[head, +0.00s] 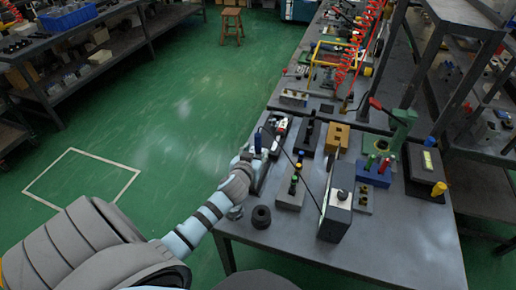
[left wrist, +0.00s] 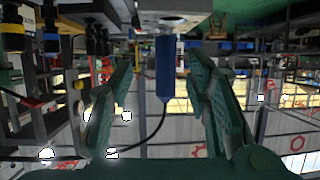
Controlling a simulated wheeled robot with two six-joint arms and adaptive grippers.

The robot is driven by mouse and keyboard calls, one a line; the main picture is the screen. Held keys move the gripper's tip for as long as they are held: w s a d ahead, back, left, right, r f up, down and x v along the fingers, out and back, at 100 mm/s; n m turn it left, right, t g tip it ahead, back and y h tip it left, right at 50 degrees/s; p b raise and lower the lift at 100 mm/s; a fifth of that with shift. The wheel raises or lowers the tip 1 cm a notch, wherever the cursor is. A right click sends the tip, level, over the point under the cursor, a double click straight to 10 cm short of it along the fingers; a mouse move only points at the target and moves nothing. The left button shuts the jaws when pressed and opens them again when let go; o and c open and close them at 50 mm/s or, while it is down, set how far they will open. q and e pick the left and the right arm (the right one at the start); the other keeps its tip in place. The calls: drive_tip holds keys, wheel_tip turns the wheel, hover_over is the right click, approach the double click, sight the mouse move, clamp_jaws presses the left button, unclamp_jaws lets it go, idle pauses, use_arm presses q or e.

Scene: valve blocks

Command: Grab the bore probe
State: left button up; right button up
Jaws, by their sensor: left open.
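The bore probe (head: 257,143) shows in the head view as a small upright blue handle near the left edge of the bench. A black cable runs from it towards a black box with a knob (head: 337,208). In the left wrist view, the blue handle (left wrist: 165,68) hangs between the two green fingers of my left gripper (left wrist: 163,88), with gaps on both sides. The cable curves away from its end. My left gripper (head: 246,163) is open at the bench edge, close to the probe, and partly hidden by its own wrist. My right gripper is not in view.
On the bench (head: 400,245) stand a black ring-shaped part (head: 261,217), a valve block with coloured knobs (head: 291,190), a tan block (head: 337,138) and a blue block (head: 374,172). The front right of the bench is clear.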

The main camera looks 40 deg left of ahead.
sight(257, 146)
use_arm(q)
drive_tip(key=x, duration=0.7)
drive_tip(key=shift+s+a+r+b, duration=0.1)
drive_tip(key=shift+a+b, duration=0.2)
drive_tip(key=shift+a, duration=0.05)
drive_tip(key=shift+r, duration=0.1)
clamp_jaws()
